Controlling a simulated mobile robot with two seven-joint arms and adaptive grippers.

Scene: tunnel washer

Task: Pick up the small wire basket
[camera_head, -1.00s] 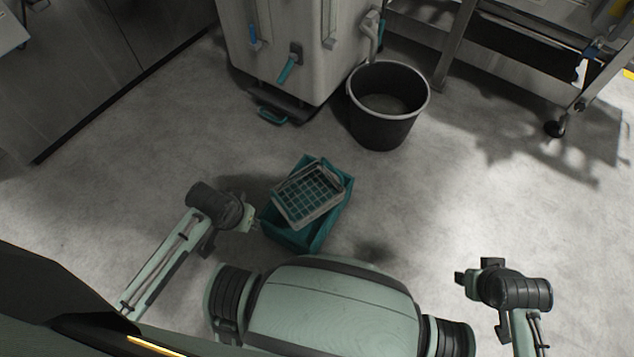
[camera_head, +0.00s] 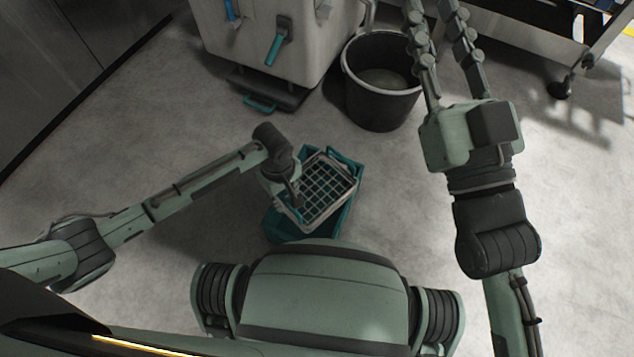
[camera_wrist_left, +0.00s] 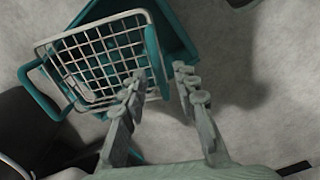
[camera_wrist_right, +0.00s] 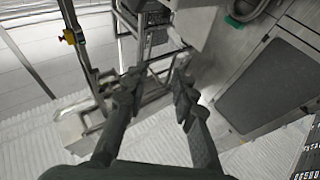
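The small wire basket (camera_head: 326,186) has a pale wire grid and teal handles. It sits tilted in the top of a teal crate (camera_head: 346,216) on the floor. My left gripper (camera_head: 292,194) is at the basket's left side. In the left wrist view the basket (camera_wrist_left: 100,58) is beyond the fingers. There my left gripper (camera_wrist_left: 160,76) is open, with its fingertips near a teal handle at the basket's edge; whether they touch is unclear. My right gripper (camera_head: 431,10) is raised, open and empty, far from the basket; it also shows in the right wrist view (camera_wrist_right: 156,72).
A black bucket (camera_head: 382,95) stands behind the crate. A pale machine (camera_head: 290,45) with teal handles is at the back. A wheeled metal frame (camera_head: 530,30) is at the back right.

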